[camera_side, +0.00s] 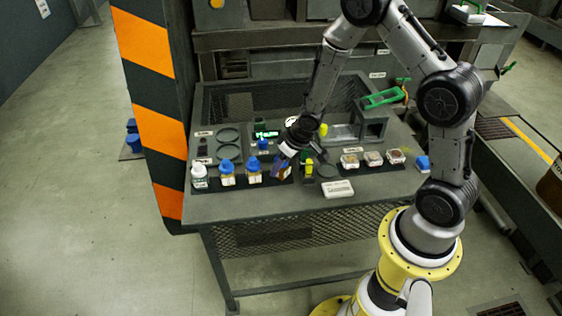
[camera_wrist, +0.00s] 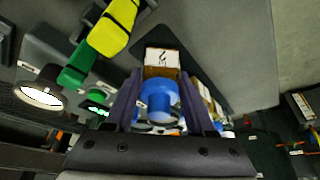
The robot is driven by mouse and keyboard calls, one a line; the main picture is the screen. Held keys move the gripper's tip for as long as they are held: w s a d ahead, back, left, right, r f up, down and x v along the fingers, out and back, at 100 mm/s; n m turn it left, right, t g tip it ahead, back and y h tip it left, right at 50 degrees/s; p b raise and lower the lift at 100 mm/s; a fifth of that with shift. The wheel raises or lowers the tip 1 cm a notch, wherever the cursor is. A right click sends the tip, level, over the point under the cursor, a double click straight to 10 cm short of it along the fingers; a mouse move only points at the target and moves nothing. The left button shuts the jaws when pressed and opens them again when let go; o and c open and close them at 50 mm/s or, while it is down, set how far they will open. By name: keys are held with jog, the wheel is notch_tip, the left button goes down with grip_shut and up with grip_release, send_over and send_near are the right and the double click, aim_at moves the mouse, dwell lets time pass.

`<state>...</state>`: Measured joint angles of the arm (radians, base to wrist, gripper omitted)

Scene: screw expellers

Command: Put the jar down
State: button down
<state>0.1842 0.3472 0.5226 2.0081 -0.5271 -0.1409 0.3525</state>
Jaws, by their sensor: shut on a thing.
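In the wrist view, a jar (camera_wrist: 160,60) with a blue lid, brown contents and a white label lies between the two fingers of my gripper (camera_wrist: 158,105). The fingers are shut on it, with the lid toward the palm. In the side view, my gripper (camera_side: 286,158) reaches down at a slant to the table, at the right end of the left row of jars. The fingers partly hide the held jar (camera_side: 283,171) there. It is over or on a dark mat; I cannot tell if its base touches.
A yellow-green tool (camera_side: 308,168) is close on the right. Small containers (camera_side: 373,159) and a white box (camera_side: 338,189) are farther right.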

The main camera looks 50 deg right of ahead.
dwell(0.3)
jog(key=shift+c, duration=1.2)
grip_release()
jog(key=shift+f, duration=0.15)
jog(key=shift+r, duration=0.35)
jog(key=v, duration=0.7)
